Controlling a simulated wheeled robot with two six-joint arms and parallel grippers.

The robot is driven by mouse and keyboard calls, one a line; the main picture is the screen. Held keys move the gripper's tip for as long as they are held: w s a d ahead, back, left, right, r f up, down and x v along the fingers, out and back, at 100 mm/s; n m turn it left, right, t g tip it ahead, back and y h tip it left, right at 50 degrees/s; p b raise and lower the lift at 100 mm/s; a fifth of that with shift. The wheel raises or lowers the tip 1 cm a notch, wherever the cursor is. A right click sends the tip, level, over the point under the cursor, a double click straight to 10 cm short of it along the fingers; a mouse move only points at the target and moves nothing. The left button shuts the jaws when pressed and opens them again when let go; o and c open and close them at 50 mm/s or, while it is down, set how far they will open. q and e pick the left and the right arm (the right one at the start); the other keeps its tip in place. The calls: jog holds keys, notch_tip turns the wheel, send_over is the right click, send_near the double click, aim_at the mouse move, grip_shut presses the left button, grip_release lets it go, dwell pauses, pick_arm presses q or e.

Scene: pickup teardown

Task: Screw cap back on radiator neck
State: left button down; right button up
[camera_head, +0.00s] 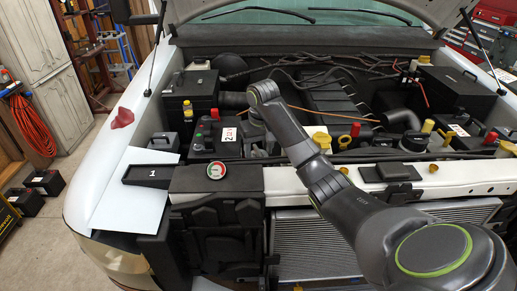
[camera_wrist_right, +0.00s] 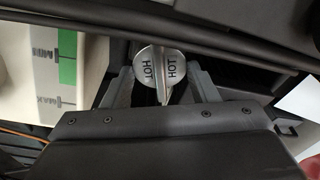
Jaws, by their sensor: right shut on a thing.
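The radiator cap (camera_wrist_right: 157,70) is a round silver disc marked HOT, with a raised ridge across it. It sits between the two fingers of my right gripper (camera_wrist_right: 160,85), which is shut on it. In the head view my right gripper (camera_head: 256,140) points down just behind the white front crossmember, beside the battery marked 2. The cap is hidden there by my arm. The radiator (camera_head: 312,243) shows as a finned grey core below the crossmember. My left gripper is out of view.
A white reservoir (camera_wrist_right: 50,60) with MIN and MAX marks is close left in the wrist view. A dark hose (camera_wrist_right: 220,45) crosses behind the cap.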

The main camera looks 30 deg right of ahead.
jog(key=shift+w+d+r+m, duration=0.1)
jog(key=shift+r+m, duration=0.1)
jog(key=shift+m, duration=0.2)
jog(key=o, duration=1.2)
jog(key=shift+d+f, duration=0.1)
